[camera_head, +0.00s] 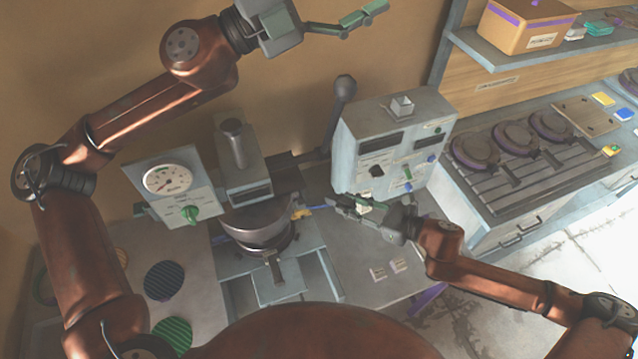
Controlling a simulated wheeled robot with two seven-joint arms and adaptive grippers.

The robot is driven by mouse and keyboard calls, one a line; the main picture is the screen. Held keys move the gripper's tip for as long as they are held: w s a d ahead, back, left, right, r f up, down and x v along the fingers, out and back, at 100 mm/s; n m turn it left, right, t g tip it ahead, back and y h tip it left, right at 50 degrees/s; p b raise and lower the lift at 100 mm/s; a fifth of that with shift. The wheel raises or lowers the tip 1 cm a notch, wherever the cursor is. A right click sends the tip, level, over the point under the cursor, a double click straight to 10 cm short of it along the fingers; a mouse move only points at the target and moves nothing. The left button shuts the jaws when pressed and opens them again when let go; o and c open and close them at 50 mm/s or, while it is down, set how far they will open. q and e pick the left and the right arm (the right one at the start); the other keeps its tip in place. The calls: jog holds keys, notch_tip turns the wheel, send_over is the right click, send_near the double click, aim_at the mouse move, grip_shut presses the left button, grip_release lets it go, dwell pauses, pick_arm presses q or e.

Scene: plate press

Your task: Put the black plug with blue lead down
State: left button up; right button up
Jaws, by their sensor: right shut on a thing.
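My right gripper (342,203) comes in from the right, over the bench between the press and the control box. It is shut on the black plug, which its fingers mostly hide. A short stretch of blue lead (319,207) runs from the fingertips left towards the heated press (258,222), with a small orange-yellow part near the press end. My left gripper (368,12) is raised high at the top, against the wall and far from the plug. The view does not show whether its fingers are apart.
The control box (352,132) with knobs stands just behind my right gripper. A dial gauge box (165,182) stands left of the press. A rack with dark round plates (517,138) is at right.

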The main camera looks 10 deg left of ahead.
pick_arm(q)
jog(key=s+d+f+m+g+y, duration=0.1)
jog(key=s+d+f+m+g, duration=0.5)
jog(key=s+d+f, duration=0.6)
jog(key=s+d+f+m+g+y, duration=0.1)
jog(key=s+d+f+g+y, duration=0.1)
jog(key=s+d+f, duration=0.35)
pick_arm(e)
jog(key=shift+d, duration=0.1)
pick_arm(q)
jog(key=m+t+y, duration=0.2)
jog(key=m+y, duration=0.2)
jog(key=y, duration=0.8)
send_near(340, 198)
jog(key=x, duration=0.9)
jog(key=shift+f, duration=0.1)
